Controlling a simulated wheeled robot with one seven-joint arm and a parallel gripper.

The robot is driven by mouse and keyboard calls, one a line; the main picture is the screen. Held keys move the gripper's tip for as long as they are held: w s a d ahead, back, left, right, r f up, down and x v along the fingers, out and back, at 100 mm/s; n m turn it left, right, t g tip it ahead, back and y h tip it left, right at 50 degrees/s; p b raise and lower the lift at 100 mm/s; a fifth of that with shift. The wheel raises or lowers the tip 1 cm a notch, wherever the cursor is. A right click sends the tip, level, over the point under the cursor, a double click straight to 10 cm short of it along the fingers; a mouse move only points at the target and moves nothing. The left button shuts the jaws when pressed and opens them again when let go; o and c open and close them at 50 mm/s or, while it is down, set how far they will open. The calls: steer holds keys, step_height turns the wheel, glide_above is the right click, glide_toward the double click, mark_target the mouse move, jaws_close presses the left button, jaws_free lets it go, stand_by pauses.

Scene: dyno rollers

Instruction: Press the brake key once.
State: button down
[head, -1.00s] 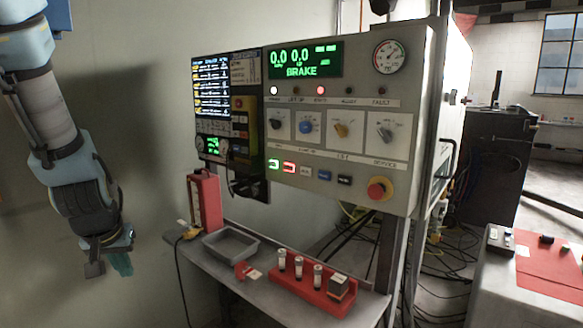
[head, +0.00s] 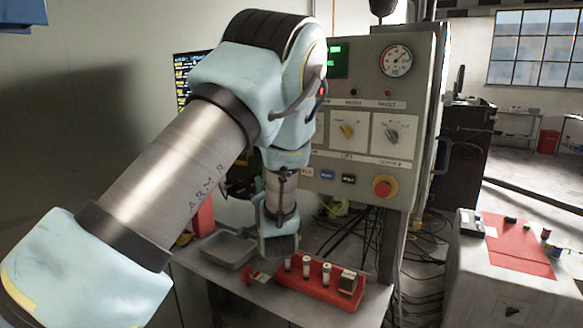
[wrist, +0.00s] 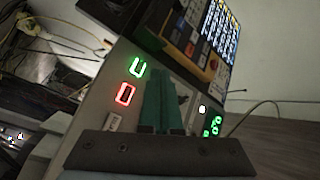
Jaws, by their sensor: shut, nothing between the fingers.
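In the wrist view my gripper (wrist: 161,80) is shut and empty. Its teal fingers point at the lower left of the grey control panel (head: 362,160). Beside the fingertips are a green-lit key (wrist: 138,67), a red-lit key (wrist: 125,94) and a small pale key (wrist: 112,122) with a blurred label. I cannot read which one is the brake key. The blue key (head: 327,174) and black key (head: 348,179) show there. I cannot tell whether the fingertips touch the panel.
A round emergency stop button (head: 384,187) sits at the panel's lower right. Below, a shelf holds a grey tray (head: 228,250) and a red rack (head: 318,287) with several small pieces. A second bench (head: 497,285) stands at the right. Cables hang beneath the panel.

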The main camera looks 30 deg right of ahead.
steer(key=shift+s+d+r+m+t+h, duration=0.3)
steer(key=shift+s+d+r+m, duration=0.1)
steer(key=shift+s+d, duration=0.35)
steer(key=shift+w, duration=0.1)
steer(key=w+d, duration=0.4)
steer(key=d, duration=0.3)
steer(key=shift+d, duration=0.3)
steer(key=shift+w+d+b, duration=0.15)
steer(key=shift+b, duration=0.2)
stand_by(1.4)
steer(key=shift+w+d, duration=0.15)
steer(key=shift+d, duration=0.1)
